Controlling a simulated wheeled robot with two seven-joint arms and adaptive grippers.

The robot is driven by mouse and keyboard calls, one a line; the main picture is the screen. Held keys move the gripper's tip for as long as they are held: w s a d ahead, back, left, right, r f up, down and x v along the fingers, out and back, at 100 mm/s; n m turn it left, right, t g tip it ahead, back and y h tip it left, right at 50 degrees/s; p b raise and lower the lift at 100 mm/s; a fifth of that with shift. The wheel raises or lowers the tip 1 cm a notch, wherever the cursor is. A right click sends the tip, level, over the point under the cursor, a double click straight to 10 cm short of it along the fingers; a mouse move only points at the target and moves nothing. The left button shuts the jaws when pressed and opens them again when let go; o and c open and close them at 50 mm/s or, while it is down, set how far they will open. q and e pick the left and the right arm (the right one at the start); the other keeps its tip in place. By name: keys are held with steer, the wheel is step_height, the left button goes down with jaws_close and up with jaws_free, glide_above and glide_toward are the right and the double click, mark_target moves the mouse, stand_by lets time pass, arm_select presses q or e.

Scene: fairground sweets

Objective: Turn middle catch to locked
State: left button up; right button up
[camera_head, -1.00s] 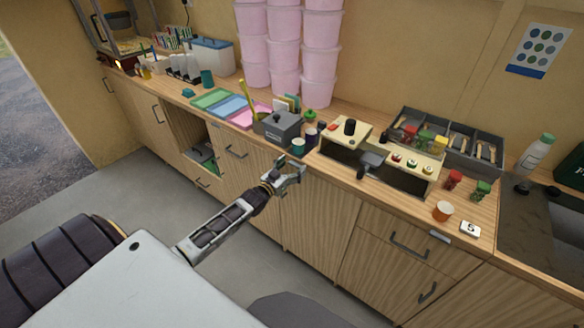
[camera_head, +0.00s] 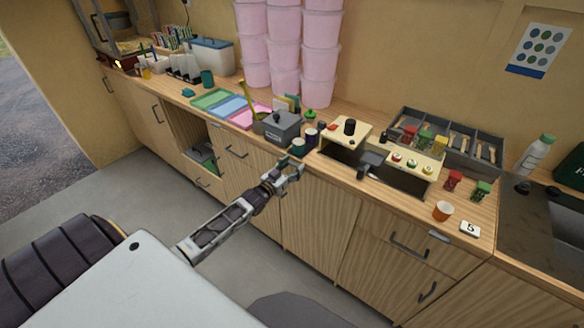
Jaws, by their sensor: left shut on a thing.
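A small grey fitting (camera_head: 438,236), like another catch, sits on the front under the counter edge farther right. My right gripper is not in view.
An orange cup (camera_head: 442,211) stands near the front edge. The floor (camera_head: 140,205) in front is clear.

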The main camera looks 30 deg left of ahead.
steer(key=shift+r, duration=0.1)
arm_select(q)
steer(key=m, duration=0.3)
steer(key=shift+f+m, duration=0.3)
steer(key=shift+m, duration=0.1)
steer(key=m, duration=0.3)
steer(key=shift+f+m, duration=0.3)
steer(key=shift+f, duration=0.05)
steer(key=shift+a+f+m+b, duration=0.2)
steer(key=shift+m+b, duration=0.3)
steer(key=shift+m, duration=1.25)
steer(key=shift+a+f+m+b, duration=0.2)
steer(key=shift+m+b, duration=0.3)
steer(key=shift+m, duration=1.3)
steer(key=shift+a+f+m+b, duration=0.2)
steer(key=shift+m+b, duration=0.3)
steer(key=shift+m, duration=1.25)
steer(key=o, duration=1)
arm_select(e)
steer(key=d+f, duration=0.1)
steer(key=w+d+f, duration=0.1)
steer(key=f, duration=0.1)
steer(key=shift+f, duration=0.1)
